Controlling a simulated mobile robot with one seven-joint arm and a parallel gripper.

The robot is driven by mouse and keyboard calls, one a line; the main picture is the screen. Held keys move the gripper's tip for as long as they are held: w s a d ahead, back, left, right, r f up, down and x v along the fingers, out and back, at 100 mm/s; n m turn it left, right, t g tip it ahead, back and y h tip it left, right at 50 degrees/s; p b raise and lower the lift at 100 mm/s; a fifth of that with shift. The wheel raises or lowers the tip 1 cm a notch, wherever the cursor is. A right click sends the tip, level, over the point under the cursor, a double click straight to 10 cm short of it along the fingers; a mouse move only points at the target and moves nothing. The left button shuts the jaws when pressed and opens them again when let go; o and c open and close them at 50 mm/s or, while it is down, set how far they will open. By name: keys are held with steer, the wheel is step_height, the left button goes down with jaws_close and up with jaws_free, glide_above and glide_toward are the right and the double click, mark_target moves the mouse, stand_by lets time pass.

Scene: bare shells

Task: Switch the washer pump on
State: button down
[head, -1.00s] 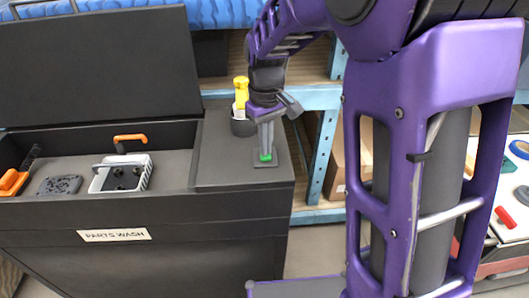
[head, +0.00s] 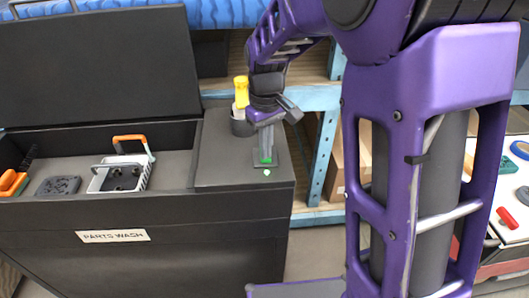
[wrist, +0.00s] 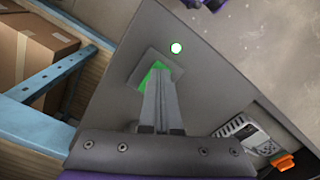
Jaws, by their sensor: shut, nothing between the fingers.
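The parts washer (head: 140,262) is a dark cabinet with its lid raised, labelled PARTS WASH. On its right deck is a small square switch plate (head: 270,163) with a green switch (head: 265,160). My gripper (head: 266,154) points down with its fingers shut and empty, right over the green switch. In the wrist view the fingertips (wrist: 159,75) overlap the green switch (wrist: 150,72) and hide part of it; I cannot tell whether they touch it. A small pale-green light (head: 267,172) glows on the deck in front of the plate, and it also shows in the wrist view (wrist: 176,48).
The washer's basin holds a white basket (head: 120,178) with an orange handle, a dark square part (head: 58,185) and an orange-handled brush (head: 12,183). A blue shelf post (head: 321,160) rises to the right.

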steer(key=shift+r+p, duration=2.4)
steer(key=shift+r, duration=1)
